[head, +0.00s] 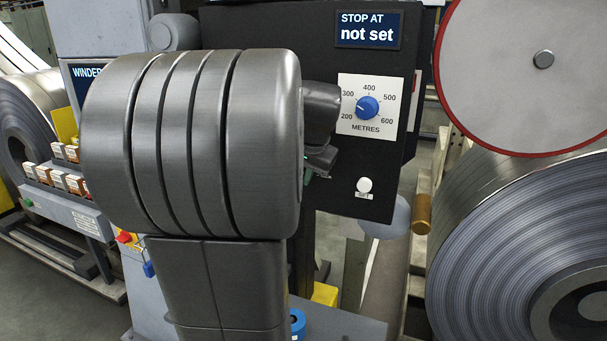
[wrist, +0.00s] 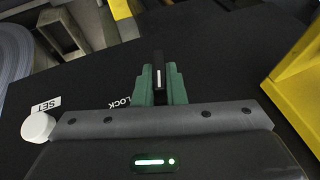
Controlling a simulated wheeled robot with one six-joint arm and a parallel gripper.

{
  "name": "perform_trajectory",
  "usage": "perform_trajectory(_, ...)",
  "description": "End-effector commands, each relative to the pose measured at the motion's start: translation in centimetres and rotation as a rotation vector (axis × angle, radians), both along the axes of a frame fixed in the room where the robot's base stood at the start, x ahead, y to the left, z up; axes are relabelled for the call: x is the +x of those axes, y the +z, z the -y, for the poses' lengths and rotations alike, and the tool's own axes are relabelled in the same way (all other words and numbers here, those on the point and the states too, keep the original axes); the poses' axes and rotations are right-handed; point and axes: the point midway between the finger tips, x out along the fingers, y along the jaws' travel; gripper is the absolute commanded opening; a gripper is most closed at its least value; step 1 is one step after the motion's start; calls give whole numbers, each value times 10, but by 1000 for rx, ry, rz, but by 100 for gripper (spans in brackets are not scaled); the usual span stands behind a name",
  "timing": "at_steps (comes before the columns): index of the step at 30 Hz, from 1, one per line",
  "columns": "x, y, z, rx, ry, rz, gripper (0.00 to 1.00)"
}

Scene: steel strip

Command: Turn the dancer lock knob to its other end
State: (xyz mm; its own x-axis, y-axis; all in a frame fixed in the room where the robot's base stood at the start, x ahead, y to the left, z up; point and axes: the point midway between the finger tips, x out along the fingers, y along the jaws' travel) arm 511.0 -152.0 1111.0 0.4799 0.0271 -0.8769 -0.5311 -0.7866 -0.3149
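The dancer lock knob (wrist: 159,66) is a black bar with a white line on it, seen in the wrist view. It stands on the dark panel (wrist: 225,70), with part of its label, "LOCK", upside down beside it. My gripper (wrist: 160,84) has green fingers, one on each side of the knob, close against it with no clear gap; it looks shut on the knob. In the head view my arm hides the knob and most of the gripper.
The white SET button (wrist: 38,127) is at the left in the wrist view; it also shows in the head view (head: 364,185). Above it are the blue metres dial (head: 367,107) and a display (head: 368,30) reading "STOP AT not set". A yellow part (wrist: 298,85) stands close at the right.

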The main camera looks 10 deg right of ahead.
Motion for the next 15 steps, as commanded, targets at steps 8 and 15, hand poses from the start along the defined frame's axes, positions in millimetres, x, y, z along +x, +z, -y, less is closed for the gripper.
perform_trajectory(8,0,2,-1,-18,2,-14,0)
perform_trajectory(15,2,3,-3,-147,5,-105,0)
